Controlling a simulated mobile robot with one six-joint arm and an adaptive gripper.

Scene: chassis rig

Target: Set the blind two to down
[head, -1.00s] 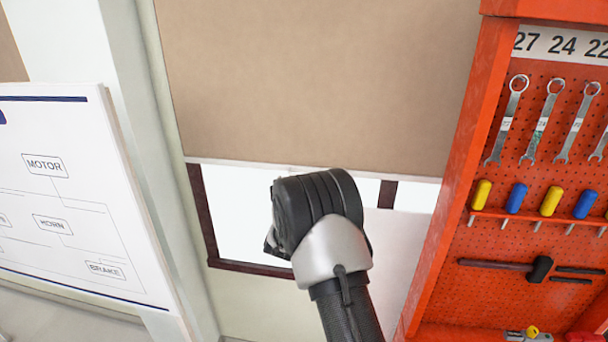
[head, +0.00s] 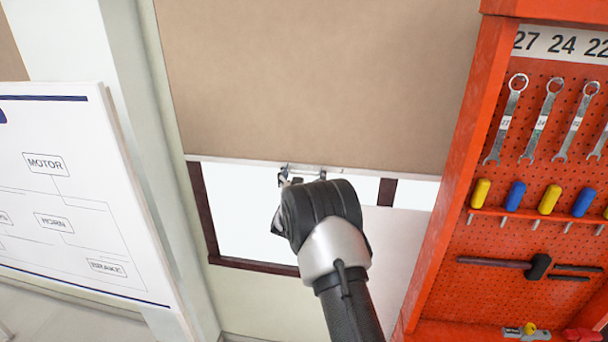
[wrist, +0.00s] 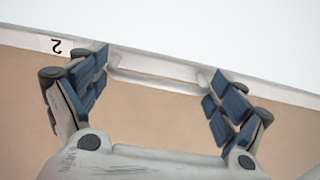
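Blind two is a tan roller blind (head: 320,80) hanging partway over the window, with a pale bottom rail (head: 225,160). The wrist view shows the rail (wrist: 270,90) with a label "2" (wrist: 56,46) upside down. A pale bar handle (wrist: 158,82) is fixed to the rail. My gripper (wrist: 160,82) is open, with its blue-padded fingers apart near the two ends of the handle. Whether the pads touch it I cannot tell. In the head view my gripper (head: 303,177) is at the middle of the rail, and my wrist partly hides it.
The window (head: 235,215) shows below the blind, with a dark frame. An orange tool cabinet (head: 455,190) with wrenches and screwdrivers stands close on the right. A white diagram board (head: 80,240) stands on the left.

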